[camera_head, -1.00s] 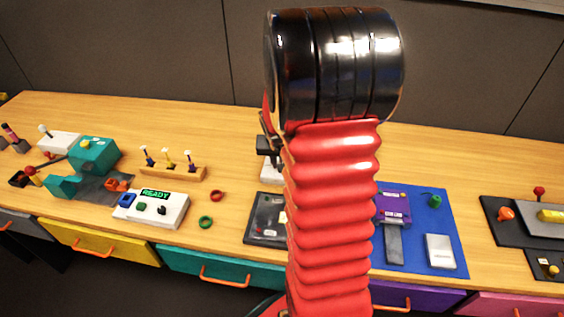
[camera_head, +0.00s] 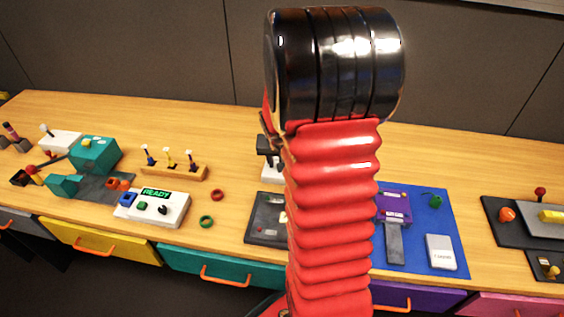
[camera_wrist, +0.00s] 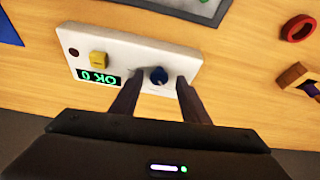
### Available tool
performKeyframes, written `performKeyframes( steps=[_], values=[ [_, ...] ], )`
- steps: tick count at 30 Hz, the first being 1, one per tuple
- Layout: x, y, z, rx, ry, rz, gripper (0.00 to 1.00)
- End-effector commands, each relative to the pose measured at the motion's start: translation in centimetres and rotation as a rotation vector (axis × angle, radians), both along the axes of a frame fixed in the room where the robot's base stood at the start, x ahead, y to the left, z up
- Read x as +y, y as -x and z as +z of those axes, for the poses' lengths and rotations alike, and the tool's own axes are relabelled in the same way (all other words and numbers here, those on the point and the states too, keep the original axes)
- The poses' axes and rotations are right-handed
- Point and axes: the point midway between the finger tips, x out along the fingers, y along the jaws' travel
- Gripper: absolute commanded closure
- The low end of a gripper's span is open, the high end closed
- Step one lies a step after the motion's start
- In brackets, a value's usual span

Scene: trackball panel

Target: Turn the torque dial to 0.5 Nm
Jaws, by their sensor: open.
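The white panel (camera_wrist: 115,52) lies upside down in the wrist view, with a small dark blue dial (camera_wrist: 158,76) near one end. My gripper (camera_wrist: 160,82) is open, with one finger on each side of the dial; I cannot tell whether either touches it. A lit green display (camera_wrist: 98,77) sits on the panel beside the dial; its characters are inverted and hard to read. In the head view my red arm hides most of this white panel (camera_head: 270,173), including the dial.
The panel also carries a yellow knob (camera_wrist: 98,59). A grey-edged board (camera_wrist: 205,8) lies beyond it in the wrist view. A red ring (camera_wrist: 298,28) and a wooden rack (camera_wrist: 298,76) are to the right. Bare wood surrounds the panel.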

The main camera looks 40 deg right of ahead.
Motion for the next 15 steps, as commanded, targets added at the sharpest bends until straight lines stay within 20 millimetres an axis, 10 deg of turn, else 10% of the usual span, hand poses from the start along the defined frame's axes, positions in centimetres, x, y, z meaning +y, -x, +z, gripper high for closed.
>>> performKeyframes(
  steps=[15],
  values=[
    [1.0,0.9,3.6,-0.002,0.002,-0.001,0.58]
  ],
)
